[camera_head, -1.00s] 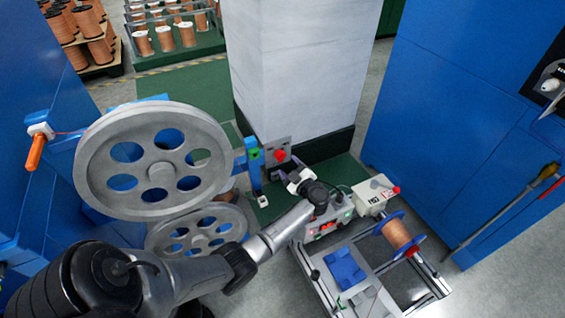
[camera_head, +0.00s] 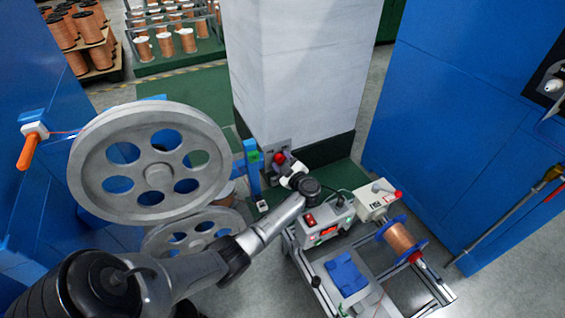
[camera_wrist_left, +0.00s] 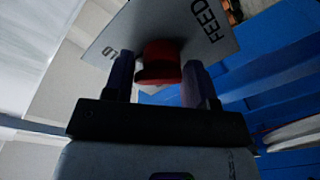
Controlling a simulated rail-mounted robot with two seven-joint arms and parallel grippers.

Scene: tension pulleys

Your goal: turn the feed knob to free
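The feed knob (camera_head: 279,158) is red and sits on a small grey plate on the pillar's near side in the head view. In the left wrist view the red knob (camera_wrist_left: 158,62) stands out from a pale plate (camera_wrist_left: 170,28) lettered "FEED", with a partly hidden label ending in "LD". My left gripper (camera_head: 286,170) is at the knob. In the wrist view its two dark fingers (camera_wrist_left: 158,82) stand on either side of the knob, apart from each other. Whether they touch it I cannot tell. The knob's pointer is not readable. My right gripper is not in view.
A blue bracket (camera_head: 252,168) is close left of the knob. A bench unit with a copper spool (camera_head: 400,238) stands at right, below the gripper. A blue cabinet (camera_head: 470,130) is further right.

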